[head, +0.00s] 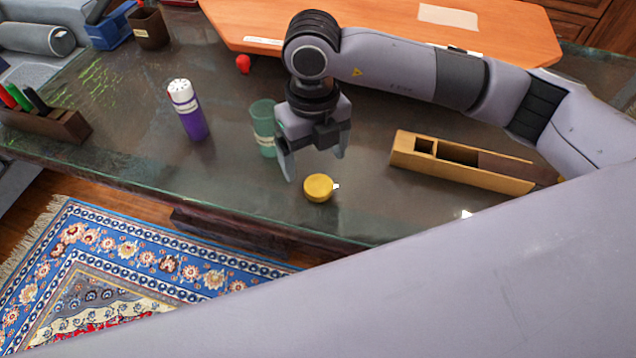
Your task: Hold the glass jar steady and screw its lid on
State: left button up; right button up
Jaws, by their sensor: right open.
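A green, see-through cup-shaped vessel with a pale label, seemingly the glass jar (263,122), stands upright on the dark glossy table. No lid shows on it, and my right gripper partly hides its right side. A small round yellow object (318,187) with a small white tab lies near the table's front edge; I cannot tell whether it is the lid. My right gripper (315,168) is open and empty, pointing down just above and behind the yellow object, right of the jar. My left gripper is not in view.
A purple bottle with a white cap (187,110) stands left of the jar. A wooden box with compartments (460,165) lies to the right. A red object (243,63) is behind, by an orange board (390,40). A pen holder (50,125) stands far left.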

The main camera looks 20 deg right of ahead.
aim_at(319, 185)
jog(key=shift+f, duration=0.8)
jog(key=f, duration=0.4)
jog(key=shift+s+d+f+p, duration=0.15)
jog(key=shift+s+d+p, duration=0.15)
jog(key=shift+d+p, duration=0.1)
jog(key=shift+f, duration=0.45)
jog(key=c, duration=1.1)
